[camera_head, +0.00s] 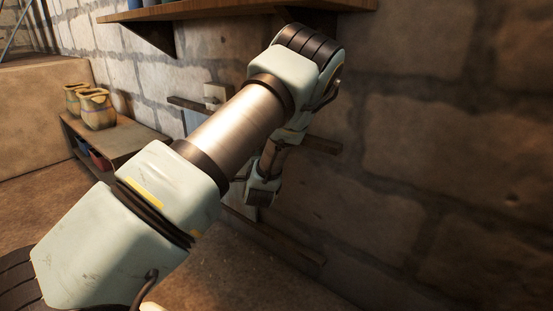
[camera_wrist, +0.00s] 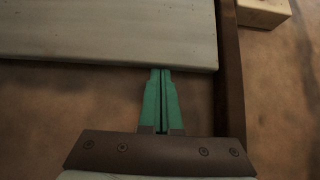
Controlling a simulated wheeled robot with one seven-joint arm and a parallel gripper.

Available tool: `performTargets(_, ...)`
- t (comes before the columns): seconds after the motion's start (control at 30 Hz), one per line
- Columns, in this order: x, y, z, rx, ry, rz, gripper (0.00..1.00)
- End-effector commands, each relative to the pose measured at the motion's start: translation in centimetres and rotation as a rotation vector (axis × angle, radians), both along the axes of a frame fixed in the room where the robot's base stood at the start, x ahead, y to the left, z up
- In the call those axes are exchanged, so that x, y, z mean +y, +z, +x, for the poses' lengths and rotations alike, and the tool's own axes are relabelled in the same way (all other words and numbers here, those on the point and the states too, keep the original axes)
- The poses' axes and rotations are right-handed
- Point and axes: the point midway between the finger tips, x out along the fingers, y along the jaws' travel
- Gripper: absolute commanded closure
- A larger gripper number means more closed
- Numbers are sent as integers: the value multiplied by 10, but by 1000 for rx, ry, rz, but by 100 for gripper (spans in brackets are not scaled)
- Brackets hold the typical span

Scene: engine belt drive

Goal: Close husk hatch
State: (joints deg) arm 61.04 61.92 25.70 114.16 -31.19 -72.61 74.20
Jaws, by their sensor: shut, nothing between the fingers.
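A pale, flat board (camera_wrist: 110,35), seemingly the hatch panel, fills the upper part of the wrist view. My gripper (camera_wrist: 161,72) has its green fingers pressed together with nothing between them. The fingertips are at the board's lower edge in the picture; I cannot tell whether they touch it. A dark wooden rail (camera_wrist: 229,75) runs along the board's right side. In the head view my arm covers most of the hatch area, and my fingertips cannot be made out there. A pale strip of panel (camera_head: 193,119) shows left of the arm, between wooden rails on the stone wall.
A small pale block (camera_wrist: 263,12) sits just right of the rail. In the head view, a wooden shelf (camera_head: 215,11) overhangs my arm. A low bench (camera_head: 128,148) with pots (camera_head: 97,109) stands at the left. The wall at right is bare.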

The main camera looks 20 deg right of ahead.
Motion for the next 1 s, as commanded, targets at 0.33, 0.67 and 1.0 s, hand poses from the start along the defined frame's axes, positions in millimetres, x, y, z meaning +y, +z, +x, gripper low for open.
performTargets(0.33,38,0,68,-1,2,1,100)
performTargets(0.67,47,0,85,0,1,-1,100)
performTargets(1.0,51,1,87,-3,9,-1,100)
